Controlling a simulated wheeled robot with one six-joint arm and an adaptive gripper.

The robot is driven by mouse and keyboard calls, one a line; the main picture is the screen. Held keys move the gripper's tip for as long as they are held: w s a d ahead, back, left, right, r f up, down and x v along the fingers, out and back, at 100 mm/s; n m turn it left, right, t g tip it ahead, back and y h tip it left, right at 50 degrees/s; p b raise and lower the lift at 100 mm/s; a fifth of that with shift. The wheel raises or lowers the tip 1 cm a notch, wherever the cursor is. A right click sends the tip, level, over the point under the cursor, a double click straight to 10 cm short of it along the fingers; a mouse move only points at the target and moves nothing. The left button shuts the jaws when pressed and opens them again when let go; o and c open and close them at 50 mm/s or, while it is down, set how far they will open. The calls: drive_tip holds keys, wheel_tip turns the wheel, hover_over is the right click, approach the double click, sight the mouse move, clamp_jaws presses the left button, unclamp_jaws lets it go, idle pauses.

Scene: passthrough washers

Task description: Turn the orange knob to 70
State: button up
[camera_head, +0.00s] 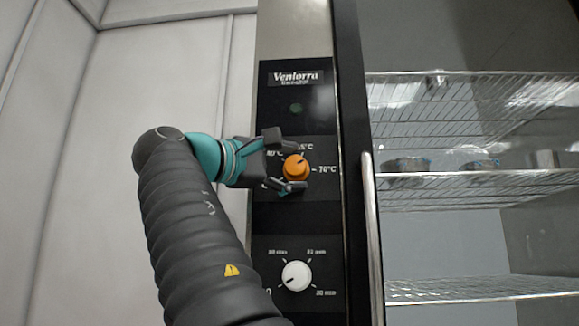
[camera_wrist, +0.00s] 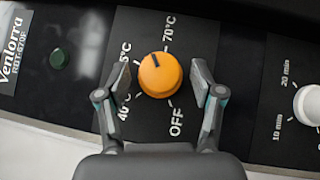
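The orange knob (camera_head: 296,169) sits on the dark control panel between the name plate and the white knob. In the wrist view the orange knob (camera_wrist: 161,76) has a dark mark pointing up, between the partly hidden "5°C" label and the 70°C label (camera_wrist: 169,32). The 70°C label (camera_head: 327,169) is right of the knob in the head view. My gripper (camera_head: 285,163) is at the knob with its fingers spread on opposite sides. In the wrist view my gripper (camera_wrist: 160,82) shows a gap between each pad and the knob.
A white timer knob (camera_head: 296,275) is below the orange one; it also shows at the right of the wrist view (camera_wrist: 309,105). A green round button (camera_head: 296,108) is above. A glass door with a vertical handle (camera_head: 372,240) stands just right of the panel, with wire racks behind.

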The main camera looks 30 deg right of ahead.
drive_tip(key=v, duration=1.2)
